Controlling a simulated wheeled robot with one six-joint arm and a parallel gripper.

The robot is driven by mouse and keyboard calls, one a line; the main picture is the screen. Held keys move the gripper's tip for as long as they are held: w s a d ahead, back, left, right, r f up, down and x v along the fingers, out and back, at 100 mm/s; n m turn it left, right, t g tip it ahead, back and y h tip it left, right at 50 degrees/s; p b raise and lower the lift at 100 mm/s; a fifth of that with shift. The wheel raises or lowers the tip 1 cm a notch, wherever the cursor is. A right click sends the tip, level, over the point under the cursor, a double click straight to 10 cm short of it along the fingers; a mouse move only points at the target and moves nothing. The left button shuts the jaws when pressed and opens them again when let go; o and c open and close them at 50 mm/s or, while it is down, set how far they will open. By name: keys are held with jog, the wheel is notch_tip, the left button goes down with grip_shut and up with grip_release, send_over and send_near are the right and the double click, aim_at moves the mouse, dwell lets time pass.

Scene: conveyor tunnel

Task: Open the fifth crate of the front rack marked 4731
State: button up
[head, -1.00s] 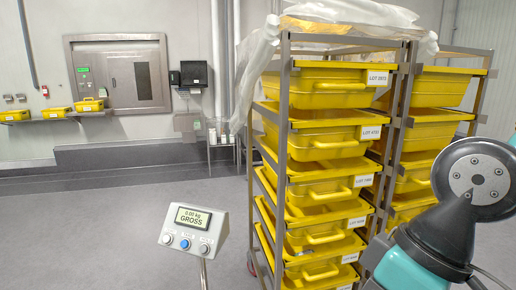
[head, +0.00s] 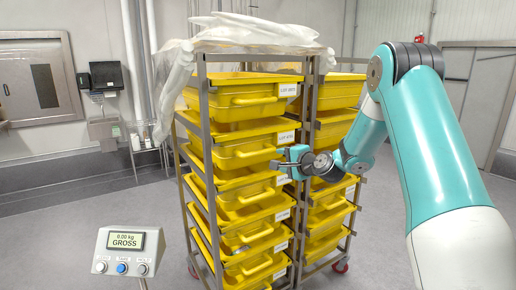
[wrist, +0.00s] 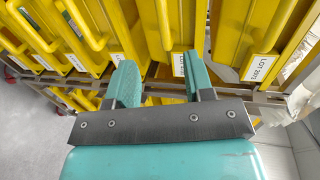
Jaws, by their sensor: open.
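The front rack (head: 206,150) holds a column of yellow crates, each with a front handle and a white label at its right. The second crate's label (head: 286,137) seems to read LOT 4731; the lower labels are too small to read. The fifth crate (head: 258,269) sits low in the rack, pushed in. My gripper (head: 284,163) is open and empty, at the rack's right post around the second and third crates. In the wrist view its fingers (wrist: 160,82) point at the crate fronts, which appear sideways, without a visible grip on anything.
A second rack of yellow crates (head: 335,135) stands close behind at the right. Crumpled plastic sheeting (head: 255,30) covers the rack top. A scale display (head: 128,252) stands at the front left. Grey floor is open to the left.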

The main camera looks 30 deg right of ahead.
aim_at(260, 154)
jog(key=shift+m, duration=0.3)
jog(key=p+x, duration=0.2)
jog(key=x, duration=0.3)
jog(key=d+p+x, duration=0.1)
jog(key=p+x, duration=0.1)
jog(key=x, duration=0.4)
jog(key=p+x, duration=0.2)
jog(key=x, duration=0.4)
jog(key=shift+w+d, duration=0.2)
jog(key=shift+w, duration=0.1)
grip_shut()
